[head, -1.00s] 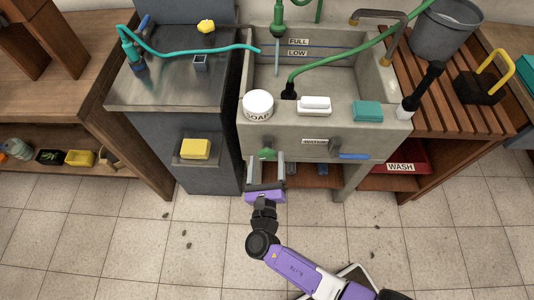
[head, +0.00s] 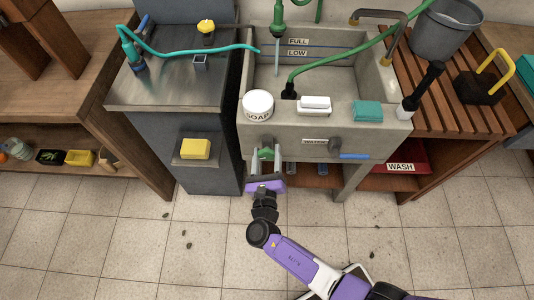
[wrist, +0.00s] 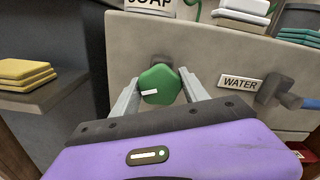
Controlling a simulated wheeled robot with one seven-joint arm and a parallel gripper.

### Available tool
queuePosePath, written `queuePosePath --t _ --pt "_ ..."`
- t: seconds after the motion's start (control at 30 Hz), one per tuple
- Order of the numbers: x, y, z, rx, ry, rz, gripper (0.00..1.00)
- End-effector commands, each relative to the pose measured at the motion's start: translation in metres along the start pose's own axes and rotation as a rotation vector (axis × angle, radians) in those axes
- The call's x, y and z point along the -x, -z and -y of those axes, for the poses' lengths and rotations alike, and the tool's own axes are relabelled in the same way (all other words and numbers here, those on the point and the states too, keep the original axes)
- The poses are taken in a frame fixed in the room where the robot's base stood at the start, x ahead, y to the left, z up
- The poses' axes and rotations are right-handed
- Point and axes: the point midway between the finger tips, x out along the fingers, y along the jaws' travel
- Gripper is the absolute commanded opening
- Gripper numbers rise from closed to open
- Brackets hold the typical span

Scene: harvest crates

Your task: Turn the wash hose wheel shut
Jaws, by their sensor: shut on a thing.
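The wash hose wheel is a green knob (wrist: 160,84) with a white mark, on the front wall of the stone sink (head: 222,140). In the wrist view it sits between the two fingers of my gripper (wrist: 158,92). In the head view the green wheel (head: 265,154) shows partly between the fingers of my gripper (head: 266,160). My gripper is shut on the wheel from the front, one finger on each side. The white mark points to the left and slightly down in the wrist view. The green hose (head: 345,58) runs into the sink, where its black end rests.
Right of the wheel is a WATER label (wrist: 240,83) and a tap with a blue lever (head: 354,156).

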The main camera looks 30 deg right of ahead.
Motion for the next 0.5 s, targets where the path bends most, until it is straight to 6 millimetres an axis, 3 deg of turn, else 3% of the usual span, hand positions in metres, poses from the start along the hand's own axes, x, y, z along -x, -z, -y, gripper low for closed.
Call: queuePosePath --t 0.27,0.5 --pt "0.0004 0.0022 -0.0005 -0.084 0.000 0.000 0.12" --pt "0.0002 0.0032 -0.0009 -0.258 0.000 0.001 0.12"
